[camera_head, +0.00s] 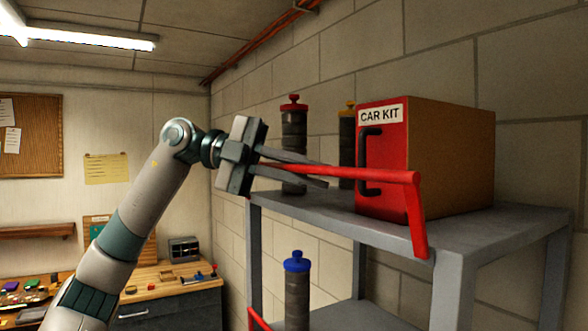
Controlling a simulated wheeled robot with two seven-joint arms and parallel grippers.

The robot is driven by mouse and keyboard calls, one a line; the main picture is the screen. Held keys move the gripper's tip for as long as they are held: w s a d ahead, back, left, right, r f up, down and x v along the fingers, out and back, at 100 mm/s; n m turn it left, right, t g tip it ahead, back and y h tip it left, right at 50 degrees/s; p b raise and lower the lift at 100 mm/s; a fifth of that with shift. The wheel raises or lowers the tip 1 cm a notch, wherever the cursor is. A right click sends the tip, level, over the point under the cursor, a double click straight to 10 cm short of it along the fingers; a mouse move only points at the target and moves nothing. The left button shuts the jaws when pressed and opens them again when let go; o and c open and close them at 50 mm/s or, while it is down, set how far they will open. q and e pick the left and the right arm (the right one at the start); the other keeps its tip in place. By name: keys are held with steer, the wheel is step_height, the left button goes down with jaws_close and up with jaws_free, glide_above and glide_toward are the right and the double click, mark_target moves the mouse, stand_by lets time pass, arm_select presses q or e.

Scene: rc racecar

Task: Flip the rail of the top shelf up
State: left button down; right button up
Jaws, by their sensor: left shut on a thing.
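The red rail (360,174) of the top shelf (345,211) stands raised above the shelf's front edge, its right side arm (418,220) running down to the shelf corner. My left gripper (318,172) is at the left part of the rail, with its two fingers reaching to the right, one above and one below the bar. It is shut on the rail. The far left end of the rail is hidden behind the gripper. My right gripper is not in view.
On the top shelf stand a red-fronted CAR KIT box (455,160), a red-capped canister (294,130) and a yellow-capped one (347,135). A blue-capped canister (297,290) and another red rail (258,320) are lower. A wooden workbench (150,285) is at the back left.

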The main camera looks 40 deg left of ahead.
arm_select(q)
steer(key=shift+w+d+n+g+y, duration=0.35)
steer(key=shift+w+n+g+y, duration=0.15)
steer(key=shift+w+n+y, duration=0.15)
steer(key=shift+w+d, duration=0.1)
steer(key=shift+w, duration=0.2)
steer(key=shift+f+n+g+y, duration=0.15)
steer(key=shift+n+g+y, duration=0.1)
steer(key=shift+g, duration=0.15)
arm_select(e)
steer(key=shift+w+d+r, duration=0.1)
steer(key=shift+d+r, duration=0.1)
steer(key=shift+d, duration=0.1)
arm_select(q)
steer(key=c, duration=1.8)
jaws_free()
steer(key=shift+w, duration=0.15)
